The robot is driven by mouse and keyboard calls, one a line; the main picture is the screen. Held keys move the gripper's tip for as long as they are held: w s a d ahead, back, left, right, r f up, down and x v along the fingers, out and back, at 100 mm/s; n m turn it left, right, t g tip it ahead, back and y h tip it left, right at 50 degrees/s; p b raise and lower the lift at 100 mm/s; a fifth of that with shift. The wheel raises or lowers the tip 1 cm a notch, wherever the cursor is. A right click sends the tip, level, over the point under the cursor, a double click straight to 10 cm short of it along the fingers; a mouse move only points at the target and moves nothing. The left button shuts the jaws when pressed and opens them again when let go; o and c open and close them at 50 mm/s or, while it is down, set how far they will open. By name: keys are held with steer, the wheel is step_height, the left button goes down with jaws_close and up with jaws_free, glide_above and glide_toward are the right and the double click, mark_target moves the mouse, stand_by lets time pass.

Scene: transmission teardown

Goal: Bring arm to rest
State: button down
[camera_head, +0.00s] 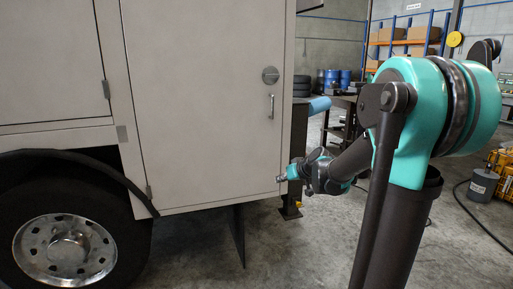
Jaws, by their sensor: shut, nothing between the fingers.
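My arm stands at the right of the head view, teal and black, and reaches back to the left from its large upper joint. Its far end is small, with my gripper (282,178) at the tip, in front of the lower right edge of the truck's white door in the picture. The gripper looks shut and empty; its fingers are too small to make out singly. I cannot tell how far the tip is from the door.
The white truck body (200,110) fills the left, with a wheel (65,248) below. Behind are blue barrels (331,80), a dark workbench (340,118) and shelving with boxes (405,35). A grey canister (482,185) stands at the right. Concrete floor (300,255) is open between.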

steer(key=s+d+f+m+g+h, duration=0.1)
steer(key=s+f, duration=0.4)
steer(key=s, duration=0.5)
steer(key=s+d+f+m+g+h, duration=0.2)
steer(key=s+d+f, duration=0.3)
steer(key=s, duration=0.5)
steer(key=s+d+f+m+g+h, duration=0.1)
steer(key=s+d+f+h, duration=0.2)
steer(key=s+f, duration=0.3)
steer(key=s, duration=0.4)
steer(key=shift+s+d, duration=0.15)
steer(key=shift+d, duration=0.2)
